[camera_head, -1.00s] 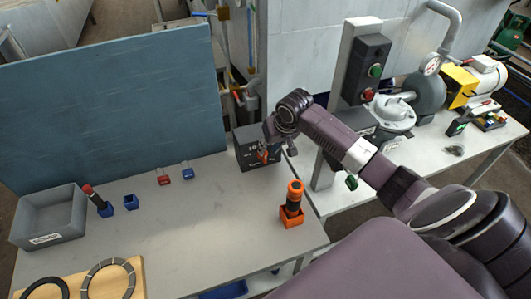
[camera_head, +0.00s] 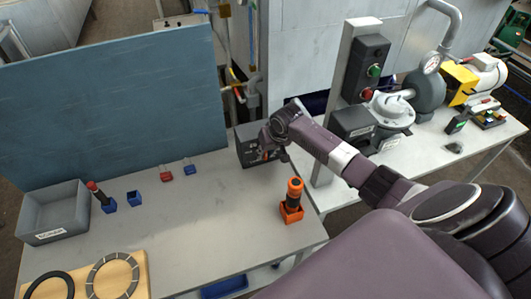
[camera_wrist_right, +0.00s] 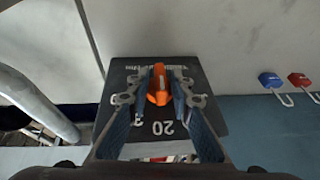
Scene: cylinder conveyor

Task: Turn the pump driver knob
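The pump driver is a dark grey box (camera_head: 246,148) at the table's back right corner. In the right wrist view its black front panel (camera_wrist_right: 118,88) carries white lettering and numbers, "20" among them. The orange knob (camera_wrist_right: 158,88) sits in the middle of this panel, its long side running up and down the picture. My right gripper (camera_wrist_right: 160,80) is at the panel with one finger on each side of the knob, close against it; it looks shut on it. In the head view my right gripper (camera_head: 276,150) largely hides the knob. My left gripper is not in view.
An orange-and-black cylinder stands in an orange holder (camera_head: 291,214) below my right arm. A grey bin (camera_head: 52,222), small red and blue holders (camera_head: 167,173), and a wooden board (camera_head: 140,270) with rings are farther left. A blue panel (camera_head: 110,115) backs the table. Its middle is clear.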

